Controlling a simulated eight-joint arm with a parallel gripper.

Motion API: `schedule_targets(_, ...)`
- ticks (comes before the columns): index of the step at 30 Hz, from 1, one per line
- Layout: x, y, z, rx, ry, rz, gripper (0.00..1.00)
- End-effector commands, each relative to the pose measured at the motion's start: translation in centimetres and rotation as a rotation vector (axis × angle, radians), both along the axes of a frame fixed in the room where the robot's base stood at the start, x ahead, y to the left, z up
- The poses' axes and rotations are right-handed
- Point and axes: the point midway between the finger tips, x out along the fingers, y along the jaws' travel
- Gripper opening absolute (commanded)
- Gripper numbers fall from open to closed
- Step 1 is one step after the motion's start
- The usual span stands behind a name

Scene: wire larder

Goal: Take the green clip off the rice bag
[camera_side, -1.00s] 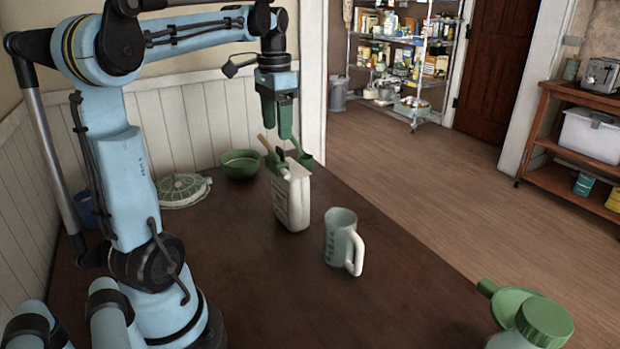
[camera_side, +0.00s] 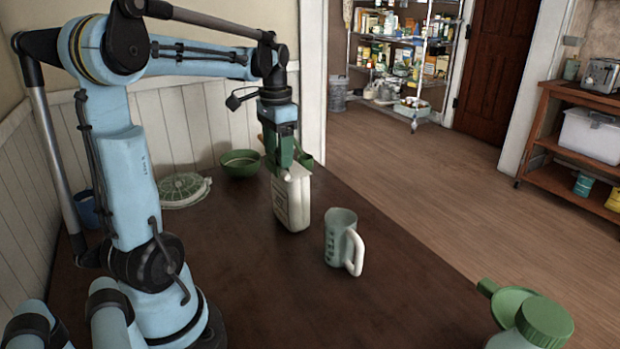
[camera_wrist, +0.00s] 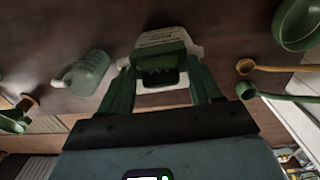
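The rice bag (camera_side: 291,203) is white with a printed label and stands upright on the dark table. Its top shows in the wrist view (camera_wrist: 165,37). The green clip (camera_wrist: 158,75), with a toothed edge, sits on the bag's top; in the side view it is largely hidden by my gripper. My gripper (camera_side: 284,163) points down at the bag's top. In the wrist view its green fingers (camera_wrist: 163,80) are apart, one on each side of the clip. They look open, with a narrow gap beside the clip.
A pale measuring jug (camera_side: 340,238) stands right of the bag. Behind are a green bowl (camera_side: 240,164) and a patterned green-white dish (camera_side: 183,190). A wooden-handled utensil (camera_wrist: 246,66) and green ladle (camera_wrist: 247,91) are close to my gripper. A green-capped container (camera_side: 543,322) is front right.

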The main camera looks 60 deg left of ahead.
Motion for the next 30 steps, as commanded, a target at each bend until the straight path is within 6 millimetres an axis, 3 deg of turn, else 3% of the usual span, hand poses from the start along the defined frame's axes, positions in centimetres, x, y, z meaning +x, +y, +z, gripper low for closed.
schedule_targets(1,0.1,0.0,-0.3,0.001,-0.005,-0.001,0.55)
schedule_targets(12,0.1,0.0,-0.3,0.001,-0.005,-0.001,0.00)
schedule_targets(30,0.0,0.0,1.5,0.001,-0.002,0.000,0.00)
